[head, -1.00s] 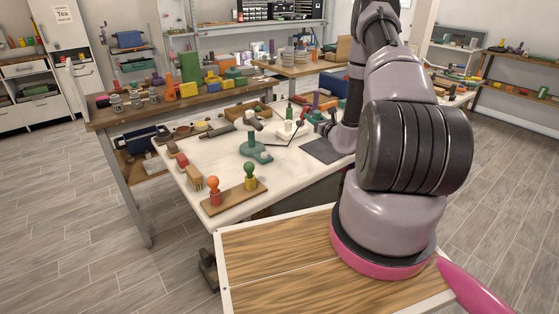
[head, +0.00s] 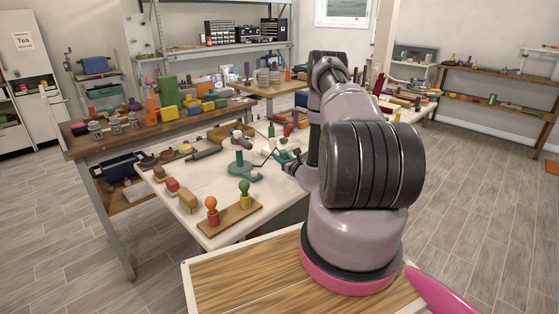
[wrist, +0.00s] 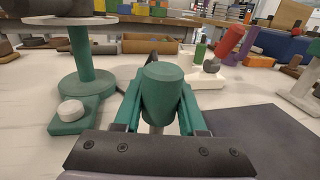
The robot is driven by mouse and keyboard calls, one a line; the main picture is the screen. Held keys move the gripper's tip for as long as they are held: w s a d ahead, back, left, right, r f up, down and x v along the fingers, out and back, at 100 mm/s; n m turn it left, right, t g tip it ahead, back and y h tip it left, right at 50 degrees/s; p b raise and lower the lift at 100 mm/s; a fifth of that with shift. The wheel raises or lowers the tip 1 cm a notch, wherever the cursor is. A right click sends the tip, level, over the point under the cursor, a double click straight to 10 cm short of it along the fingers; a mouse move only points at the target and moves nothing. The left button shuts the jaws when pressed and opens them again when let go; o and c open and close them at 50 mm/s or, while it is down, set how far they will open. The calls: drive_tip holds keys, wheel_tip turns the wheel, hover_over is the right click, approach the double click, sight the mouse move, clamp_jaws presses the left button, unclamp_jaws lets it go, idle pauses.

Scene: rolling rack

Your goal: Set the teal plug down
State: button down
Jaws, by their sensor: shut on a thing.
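The teal plug (wrist: 163,92) is a squat dark-teal cylinder with a flat top. In the wrist view it sits between the two teal fingers of my gripper (wrist: 160,104), which is shut on it. A pale stem shows below it. The plug is over or close above the white worktable; I cannot tell whether it touches. In the head view my gripper (head: 289,161) is small and dark, just right of a teal stand (head: 243,171), and the plug cannot be made out there.
The teal stand (wrist: 82,70) is at left in the wrist view, with a white knob on its base. A dark mat (wrist: 262,140) lies at right. A white block (wrist: 205,76) with a grey ball is beyond the plug. Bare white tabletop lies between stand and plug.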

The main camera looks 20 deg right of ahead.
drive_tip(key=shift+f, duration=0.8)
drive_tip(key=shift+f, duration=0.1)
drive_tip(key=shift+c, duration=2.4)
unclamp_jaws()
